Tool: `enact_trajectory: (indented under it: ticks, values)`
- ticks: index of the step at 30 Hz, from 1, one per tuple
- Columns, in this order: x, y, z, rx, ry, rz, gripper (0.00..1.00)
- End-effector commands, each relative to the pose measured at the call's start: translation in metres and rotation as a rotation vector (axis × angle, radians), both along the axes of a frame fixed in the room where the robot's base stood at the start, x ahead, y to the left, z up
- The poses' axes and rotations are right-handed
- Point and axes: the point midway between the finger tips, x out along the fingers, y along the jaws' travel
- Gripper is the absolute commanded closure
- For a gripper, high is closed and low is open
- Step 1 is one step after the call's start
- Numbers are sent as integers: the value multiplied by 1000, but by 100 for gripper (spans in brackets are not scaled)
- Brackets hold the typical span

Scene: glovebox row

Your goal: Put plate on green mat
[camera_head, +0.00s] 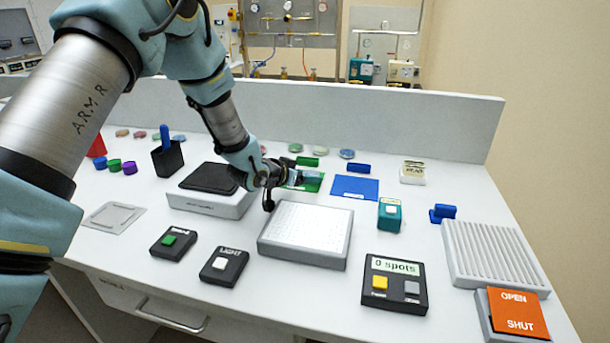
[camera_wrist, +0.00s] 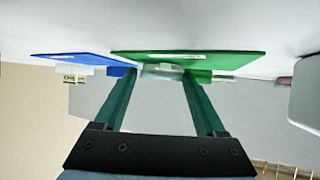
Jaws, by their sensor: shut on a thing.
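The green mat (camera_head: 314,186) lies on the bench behind the white perforated block, left of a blue mat (camera_head: 355,187). My gripper (camera_head: 298,178) is low over the green mat. In the wrist view my gripper (camera_wrist: 160,75) is shut on a small pale, see-through plate (camera_wrist: 162,70), held between the fingertips right at the green mat (camera_wrist: 235,57). I cannot tell whether the plate touches the mat. In the head view my gripper and wrist hide most of the plate and the left part of the mat.
A green block (camera_head: 307,161) and a blue block (camera_head: 358,168) stand behind the mats. A teal box (camera_head: 391,215) is to the right. The white perforated block (camera_head: 305,235) is in front, and a dark-topped scale-like box (camera_head: 208,190) is to the left.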

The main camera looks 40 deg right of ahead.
Motion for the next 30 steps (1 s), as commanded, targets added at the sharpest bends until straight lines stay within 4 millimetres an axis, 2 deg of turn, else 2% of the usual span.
enact_trajectory:
  ticks: [5,6,13,23,26,30]
  values:
    - [0,0,-3,0,1,0,89]
    - [0,0,-4,0,1,0,26]
    - [0,0,-2,0,1,0,0]
    - [0,0,2,0,1,0,0]
    - [0,9,5,-1,0,2,0]
    - [-5,31,16,-2,0,2,0]
